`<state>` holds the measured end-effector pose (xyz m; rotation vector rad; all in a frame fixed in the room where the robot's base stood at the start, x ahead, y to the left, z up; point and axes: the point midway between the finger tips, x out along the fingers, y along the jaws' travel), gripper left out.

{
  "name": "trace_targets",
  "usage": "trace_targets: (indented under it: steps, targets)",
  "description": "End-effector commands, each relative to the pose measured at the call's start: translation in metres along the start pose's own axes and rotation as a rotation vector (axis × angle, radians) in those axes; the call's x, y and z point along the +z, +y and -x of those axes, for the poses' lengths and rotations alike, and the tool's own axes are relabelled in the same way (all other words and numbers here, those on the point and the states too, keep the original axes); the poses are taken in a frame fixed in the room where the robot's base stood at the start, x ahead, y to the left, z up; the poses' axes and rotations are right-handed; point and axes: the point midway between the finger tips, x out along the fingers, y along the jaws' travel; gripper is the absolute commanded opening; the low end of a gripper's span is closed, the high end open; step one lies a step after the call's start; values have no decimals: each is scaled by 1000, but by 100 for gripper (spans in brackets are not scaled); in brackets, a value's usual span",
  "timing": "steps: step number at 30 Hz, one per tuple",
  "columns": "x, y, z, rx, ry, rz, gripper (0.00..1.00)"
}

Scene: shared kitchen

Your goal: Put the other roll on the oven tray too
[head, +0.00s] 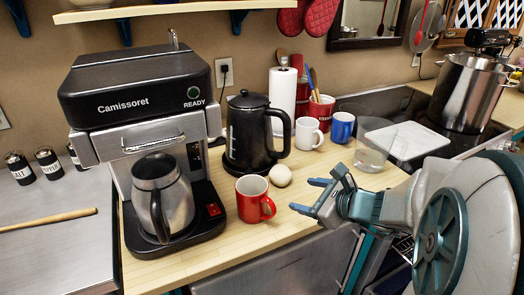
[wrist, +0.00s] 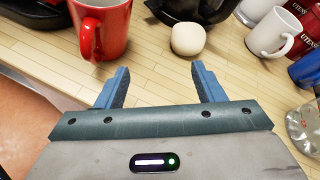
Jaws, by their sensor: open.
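A round, pale roll (head: 280,175) sits on the wooden counter between the black kettle and the red mug. In the wrist view the roll (wrist: 188,39) lies beyond my fingertips, a little right of the middle. My gripper (head: 310,196) is open and empty, just in front of the roll and to the right of the red mug. Its two blue fingers are spread in the wrist view (wrist: 158,75), with bare counter between them. I cannot make out the oven tray or another roll; my arm covers much of the lower right.
A red mug (head: 254,199) stands close left of the roll, and a black kettle (head: 250,135) behind it. A white mug (head: 308,133), blue mug (head: 341,127) and clear glass container (head: 373,150) stand farther right. A coffee machine (head: 140,110) fills the counter's left.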

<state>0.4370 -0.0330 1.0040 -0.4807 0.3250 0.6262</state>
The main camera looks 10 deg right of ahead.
Motion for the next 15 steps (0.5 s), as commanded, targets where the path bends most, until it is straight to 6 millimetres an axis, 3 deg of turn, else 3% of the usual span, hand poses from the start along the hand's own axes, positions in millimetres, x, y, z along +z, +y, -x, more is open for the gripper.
trace_targets:
  steps: [3, 7, 15]
  targets:
    - [-9, -18, 2, -76, -19, -110, 62]
    - [-11, -25, -5, -105, -30, -154, 62]
    - [-10, -30, -57, -102, -30, -155, 62]
